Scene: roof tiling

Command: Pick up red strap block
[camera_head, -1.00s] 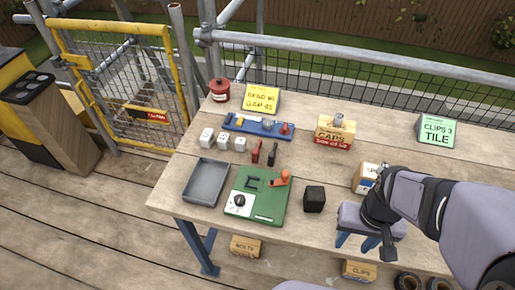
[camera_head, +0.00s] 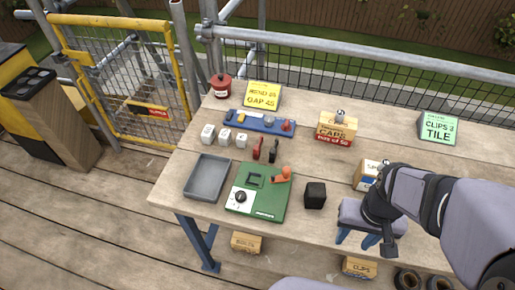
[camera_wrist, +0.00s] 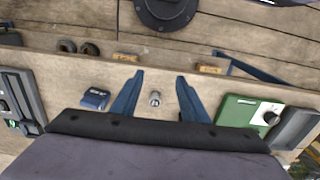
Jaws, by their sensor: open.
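My gripper (camera_head: 357,240) is at the right front edge of the bench, with its blue fingers apart and pointing down. In the wrist view the open gripper (camera_wrist: 157,90) holds nothing. A small red upright piece (camera_head: 257,149) stands mid-bench beside a dark one, and another red piece (camera_head: 287,126) sits at the right end of a blue tray (camera_head: 247,119). I cannot tell which is the red strap block. Both are well to the left of my gripper and behind it. Neither is clear in the wrist view.
A green board (camera_head: 270,207) with an orange part, a grey tray (camera_head: 206,178) and a black cube (camera_head: 315,195) lie left of my gripper. Several white blocks stand behind. A caps box (camera_head: 336,129), yellow sign (camera_head: 262,96) and red pot (camera_head: 221,86) are farther back.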

